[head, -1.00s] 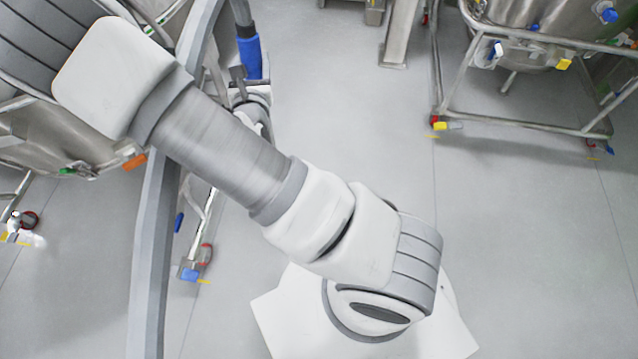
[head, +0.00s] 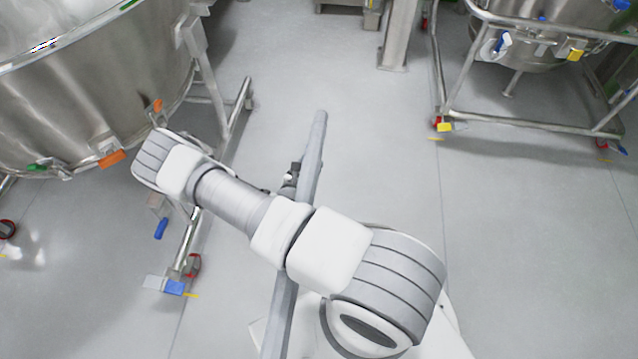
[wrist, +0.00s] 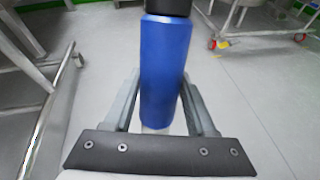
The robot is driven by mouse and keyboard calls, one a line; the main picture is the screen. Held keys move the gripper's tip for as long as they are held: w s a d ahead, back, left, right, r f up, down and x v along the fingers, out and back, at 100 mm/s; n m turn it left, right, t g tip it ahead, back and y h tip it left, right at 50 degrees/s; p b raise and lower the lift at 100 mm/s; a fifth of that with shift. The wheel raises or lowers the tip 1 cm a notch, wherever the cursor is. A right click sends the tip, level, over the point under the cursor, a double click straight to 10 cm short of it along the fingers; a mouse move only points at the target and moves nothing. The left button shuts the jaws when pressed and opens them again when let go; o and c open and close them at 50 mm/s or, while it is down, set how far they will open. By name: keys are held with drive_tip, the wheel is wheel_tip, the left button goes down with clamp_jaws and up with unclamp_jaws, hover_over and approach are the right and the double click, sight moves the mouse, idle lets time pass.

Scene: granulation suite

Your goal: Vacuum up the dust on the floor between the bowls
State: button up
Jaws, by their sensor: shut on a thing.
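My gripper (wrist: 160,88) is shut on a blue cylindrical handle (wrist: 163,60) with a black upper part, upright in the wrist view. The handle's lower end and any vacuum head are hidden. In the head view my arm reaches left, and the gripper is not clearly visible. A long grey tube or hose (head: 314,150) runs behind the arm. A large steel bowl (head: 110,85) stands at left and another steel bowl (head: 545,15) at upper right, with grey floor (head: 340,90) between them. I cannot make out dust there.
The left bowl's tubular frame (head: 215,95) has casters and coloured clips low down. The right bowl's wheeled frame (head: 530,125) borders the open floor. A steel post (head: 397,40) stands at the back. A pale patch (head: 30,250) at far left may be a reflection.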

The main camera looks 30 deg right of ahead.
wheel_tip(320, 180, down, 14)
drive_tip(key=s+d+m+g+b, duration=0.1)
drive_tip(key=s+b, duration=0.1)
drive_tip(key=b, duration=0.7)
drive_tip(key=shift+s+d+r, duration=0.2)
drive_tip(key=shift+d, duration=0.1)
drive_tip(key=s+d+p, duration=0.4)
drive_tip(key=s+d, duration=0.1)
drive_tip(key=d, duration=0.1)
drive_tip(key=shift+d, duration=0.4)
drive_tip(key=shift+s+d+p, duration=2.05)
drive_tip(key=shift+s+d, duration=1.25)
drive_tip(key=shift+d, duration=0.2)
drive_tip(key=shift+w+r, duration=0.1)
